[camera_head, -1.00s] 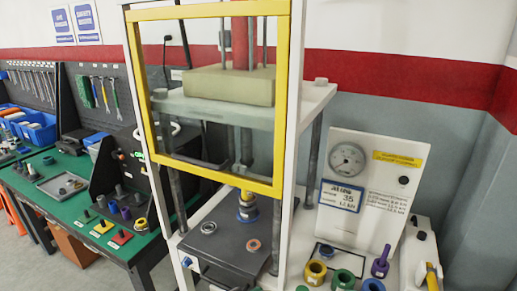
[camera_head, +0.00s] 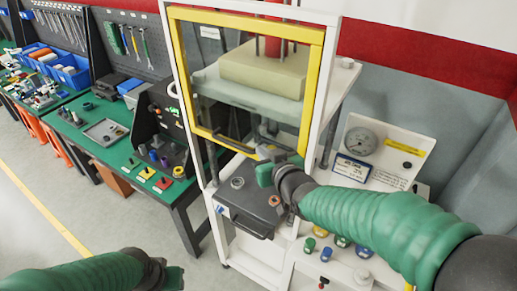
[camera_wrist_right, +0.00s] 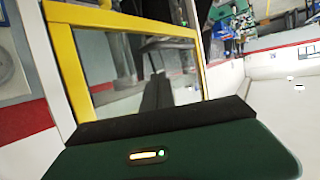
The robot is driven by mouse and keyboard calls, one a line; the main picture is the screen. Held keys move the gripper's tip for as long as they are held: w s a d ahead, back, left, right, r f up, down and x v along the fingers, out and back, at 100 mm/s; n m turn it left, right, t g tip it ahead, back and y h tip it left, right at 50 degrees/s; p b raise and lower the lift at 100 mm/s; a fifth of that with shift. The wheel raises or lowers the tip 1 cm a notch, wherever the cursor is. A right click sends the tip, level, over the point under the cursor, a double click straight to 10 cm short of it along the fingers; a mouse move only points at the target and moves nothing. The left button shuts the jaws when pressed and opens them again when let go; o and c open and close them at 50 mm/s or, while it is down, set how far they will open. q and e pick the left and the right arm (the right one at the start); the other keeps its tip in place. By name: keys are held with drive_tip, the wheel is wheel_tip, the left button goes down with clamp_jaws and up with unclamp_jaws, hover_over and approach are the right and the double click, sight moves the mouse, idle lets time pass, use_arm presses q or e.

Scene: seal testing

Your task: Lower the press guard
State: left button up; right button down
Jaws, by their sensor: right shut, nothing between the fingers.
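The press guard (camera_head: 317,70) is a clear panel in a yellow frame, raised over the upper front of the white press. A dark handle bar (camera_head: 232,136) runs along its lower edge. My right gripper (camera_head: 258,150) is shut and empty at the guard's lower right corner; I cannot tell whether it touches the frame. The right wrist view shows the yellow guard frame (camera_wrist_right: 66,72) and panel close beyond my gripper body; the fingertips are not clear there. My left gripper (camera_head: 176,278) is low at the front left, away from the press, its jaws unclear.
The dark press bed (camera_head: 245,212) lies below the guard, with small rings on it. A gauge panel (camera_head: 382,150) stands at the right, behind my right arm. A green workbench (camera_head: 90,127) with tools is at the left. The floor before it is clear.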

sight(253, 152)
drive_tip(key=w+a+f+p, duration=0.1)
drive_tip(key=w+f+p, duration=0.2)
drive_tip(key=w+f, duration=0.1)
drive_tip(key=shift+w+a+f, duration=0.3)
drive_tip(key=shift+w+a, duration=0.05)
drive_tip(key=shift+a, duration=0.05)
drive_tip(key=shift+d+f, duration=0.1)
drive_tip(key=shift+f, duration=0.05)
drive_tip(key=shift+f+b, duration=0.25)
drive_tip(key=shift+b, duration=0.2)
wheel_tip(253, 152, down, 30)
drive_tip(key=b, duration=2.8)
drive_tip(key=shift+s+r, duration=0.2)
drive_tip(key=shift+r, duration=0.2)
